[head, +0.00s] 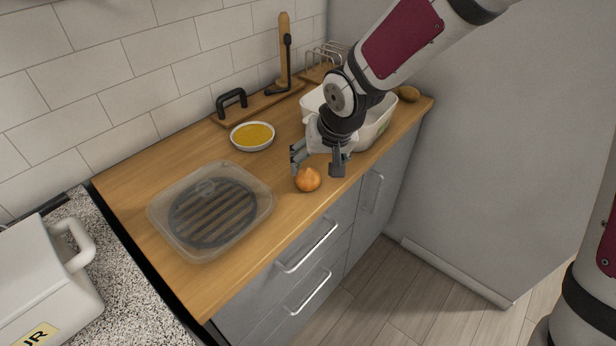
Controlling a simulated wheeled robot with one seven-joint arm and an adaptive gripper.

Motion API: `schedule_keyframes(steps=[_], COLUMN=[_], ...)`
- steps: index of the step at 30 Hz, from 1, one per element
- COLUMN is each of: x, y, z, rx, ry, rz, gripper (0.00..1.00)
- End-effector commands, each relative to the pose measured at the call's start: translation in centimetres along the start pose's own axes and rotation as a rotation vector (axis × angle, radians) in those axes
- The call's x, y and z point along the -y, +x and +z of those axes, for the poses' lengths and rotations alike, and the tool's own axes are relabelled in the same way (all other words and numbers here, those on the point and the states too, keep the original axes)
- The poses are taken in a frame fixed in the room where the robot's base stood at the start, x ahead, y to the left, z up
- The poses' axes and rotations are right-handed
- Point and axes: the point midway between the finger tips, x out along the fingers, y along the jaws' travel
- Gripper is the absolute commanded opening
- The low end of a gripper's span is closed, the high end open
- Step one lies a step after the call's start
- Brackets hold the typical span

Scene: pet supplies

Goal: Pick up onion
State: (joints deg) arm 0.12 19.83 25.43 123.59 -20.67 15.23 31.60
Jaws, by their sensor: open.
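An orange-brown onion (308,180) sits on the wooden counter (285,215) near its front edge. My gripper (317,172) is just above and behind the onion in the head view. Its two fingers are spread apart, one to the upper left of the onion and one to the upper right. The gripper is open, with nothing between the fingers that I can make out. I cannot tell whether a finger touches the onion.
A clear container with a dark ridged insert (262,208) stands to the left. A bowl of yellow food (252,136) is behind. Drawer handles (307,246) project below the counter edge.

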Motion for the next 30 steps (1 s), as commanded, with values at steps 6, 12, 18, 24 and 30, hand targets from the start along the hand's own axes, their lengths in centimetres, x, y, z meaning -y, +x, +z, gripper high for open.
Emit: schedule_keyframes(steps=[6,12,18,24,30], x=[0.1,0.5,0.6,0.6,0.6], y=[1.9,4.1,6.6,7.1,7.1], z=[0.0,0.0,0.0,-0.1,-0.1], rx=[0.000,0.002,0.001,-0.001,-0.001], ry=[-0.002,-0.004,-0.002,-0.001,0.000], rz=[0.000,0.000,0.001,0.001,0.001], gripper=[0.71,0.71,0.71,0.71,0.53])
